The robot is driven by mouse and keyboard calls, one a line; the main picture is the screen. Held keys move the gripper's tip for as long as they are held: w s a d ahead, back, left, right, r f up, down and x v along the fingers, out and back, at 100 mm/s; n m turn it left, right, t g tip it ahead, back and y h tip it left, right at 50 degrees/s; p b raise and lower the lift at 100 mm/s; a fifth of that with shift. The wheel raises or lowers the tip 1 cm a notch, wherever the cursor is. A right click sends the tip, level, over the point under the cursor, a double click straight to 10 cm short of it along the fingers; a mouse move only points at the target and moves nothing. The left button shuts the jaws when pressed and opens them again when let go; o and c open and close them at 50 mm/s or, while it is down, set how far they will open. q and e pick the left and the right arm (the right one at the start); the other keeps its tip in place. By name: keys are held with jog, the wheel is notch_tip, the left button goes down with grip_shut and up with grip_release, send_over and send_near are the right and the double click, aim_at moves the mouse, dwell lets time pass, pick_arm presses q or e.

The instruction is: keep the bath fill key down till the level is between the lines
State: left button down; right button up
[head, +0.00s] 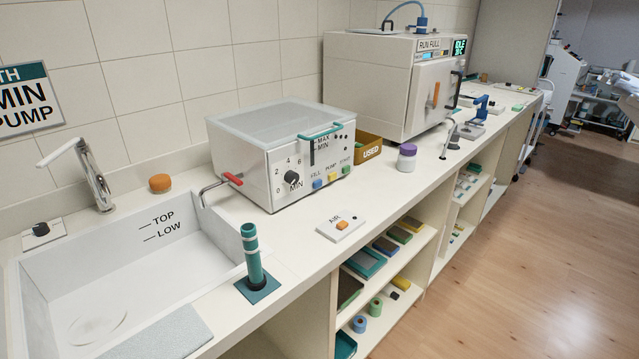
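The bath is a white box (283,155) with a clear grey lid and a teal handle (320,131), standing on the counter. Its front has a blue key (317,183) under the label FILL, a yellow key (332,177) under PUMP and a green key (346,169) under START. A narrow dark gauge (312,153) sits beside the MAX and MIN marks; the level in it is too small to read. A dial (292,178) marked MIN is at the front left. Neither gripper is in view, and nothing touches the fill key.
A red-handled spout (232,179) is at the bath's left. The sink (120,262) has TOP and LOW lines. A teal-banded cylinder (251,255) and an AIR switch plate (341,226) stand in front. A USED box (368,147), purple-lidded jar (407,158) and steriliser (385,85) are right.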

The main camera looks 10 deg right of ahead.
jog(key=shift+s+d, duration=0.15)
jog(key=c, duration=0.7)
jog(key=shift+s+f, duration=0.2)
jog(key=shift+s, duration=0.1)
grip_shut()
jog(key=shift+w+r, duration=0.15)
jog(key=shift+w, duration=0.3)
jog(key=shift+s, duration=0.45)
